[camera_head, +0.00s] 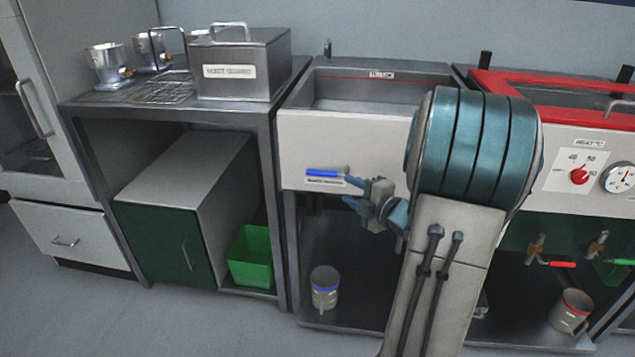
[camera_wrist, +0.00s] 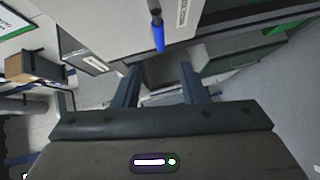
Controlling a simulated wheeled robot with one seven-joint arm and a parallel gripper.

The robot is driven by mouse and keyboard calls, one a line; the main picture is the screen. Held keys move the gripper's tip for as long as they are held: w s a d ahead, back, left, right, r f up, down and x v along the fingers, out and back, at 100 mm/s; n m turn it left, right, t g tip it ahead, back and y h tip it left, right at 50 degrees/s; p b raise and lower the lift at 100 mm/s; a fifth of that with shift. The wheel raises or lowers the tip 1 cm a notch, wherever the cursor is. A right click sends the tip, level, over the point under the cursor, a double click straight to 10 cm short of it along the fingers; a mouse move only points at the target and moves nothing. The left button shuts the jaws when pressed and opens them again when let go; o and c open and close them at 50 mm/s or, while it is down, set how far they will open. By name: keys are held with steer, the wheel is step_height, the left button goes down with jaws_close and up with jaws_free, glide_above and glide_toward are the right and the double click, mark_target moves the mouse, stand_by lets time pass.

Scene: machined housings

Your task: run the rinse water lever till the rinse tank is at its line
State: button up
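The rinse tank (camera_head: 345,95) is a steel basin with a pale front panel. A red line runs along its inside back wall, below a small label (camera_head: 382,74). I cannot make out a water surface in it. The blue rinse water lever (camera_head: 322,174) lies about level on the front panel, above a small label. It also shows in the wrist view (camera_wrist: 158,38), beyond my fingertips. My gripper (camera_head: 350,192) is open and empty, just right of and slightly below the lever. Its two fingers (camera_wrist: 160,75) are apart in the wrist view, with the lever not between them.
A blue-banded cup (camera_head: 324,288) sits on the shelf below. A lidded steel box (camera_head: 240,75) stands on the left bench, above a green bin (camera_head: 250,256).

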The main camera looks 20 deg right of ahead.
mark_target(321, 175)
steer(key=b+x, duration=0.2)
steer(key=x, duration=1.1)
steer(key=shift+w+a, duration=0.15)
steer(key=shift+w, duration=0.1)
steer(key=shift+c, duration=0.4)
jaws_close()
